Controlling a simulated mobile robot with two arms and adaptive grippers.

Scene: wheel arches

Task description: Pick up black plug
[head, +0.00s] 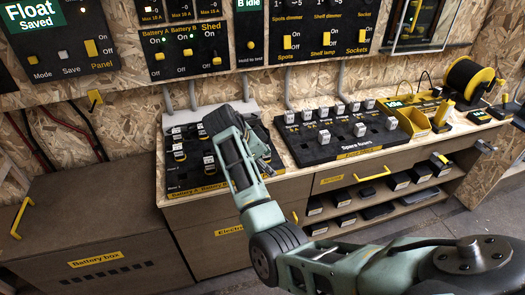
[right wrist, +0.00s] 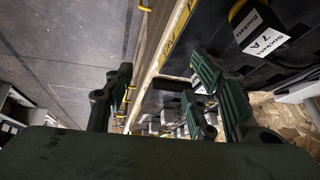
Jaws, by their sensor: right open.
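My right gripper (head: 258,158) hangs over the right part of the left fuse board (head: 185,190), which is labelled Battery A and Battery B. In the right wrist view its two dark green fingers (right wrist: 165,95) are apart, and I see nothing held between them. Several grey and black plugs (head: 180,155) stand in this board. More plugs (head: 360,130) stand on the black spare fuse board (head: 330,150) to the right. In the right wrist view a plug with a white label reading "Sockets 7 A" (right wrist: 263,40) is beyond the right finger. I cannot tell which is the black plug.
Switch panels (head: 185,50) hang on the wall above. A yellow bin (head: 413,122) and a cable reel (head: 468,80) stand at the right end of the counter. Shelves with dark boxes (head: 345,197) are below. A battery box (head: 90,230) is at the left.

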